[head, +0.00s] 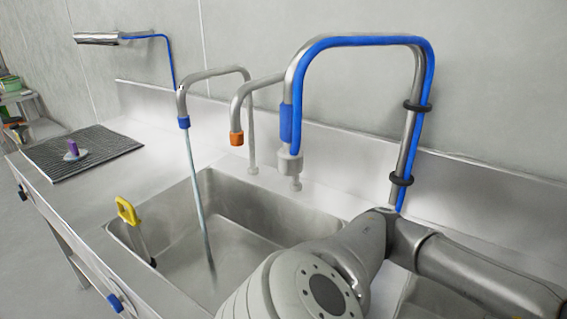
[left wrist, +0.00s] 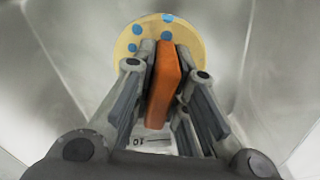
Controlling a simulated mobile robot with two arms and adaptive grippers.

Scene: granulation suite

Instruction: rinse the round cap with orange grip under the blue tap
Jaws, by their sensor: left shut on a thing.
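The round cap (left wrist: 151,27) shows in the left wrist view as a pale yellow disc with several blue spots. Its orange grip (left wrist: 163,85) stands between the fingers of my left gripper (left wrist: 163,62), which is shut on it. In the head view a tap with a blue tip (head: 183,122) pours a thin stream of water (head: 199,190) into the steel sink (head: 240,235). My left gripper and the cap do not show in the head view. My right gripper is in neither view.
A tap with an orange tip (head: 236,138) and a larger spout with a blue hose (head: 365,41) stand to the right. A yellow-handled tool (head: 126,211) leans at the sink's left rim. A purple-knobbed piece (head: 73,148) sits on the dark ribbed mat (head: 105,145).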

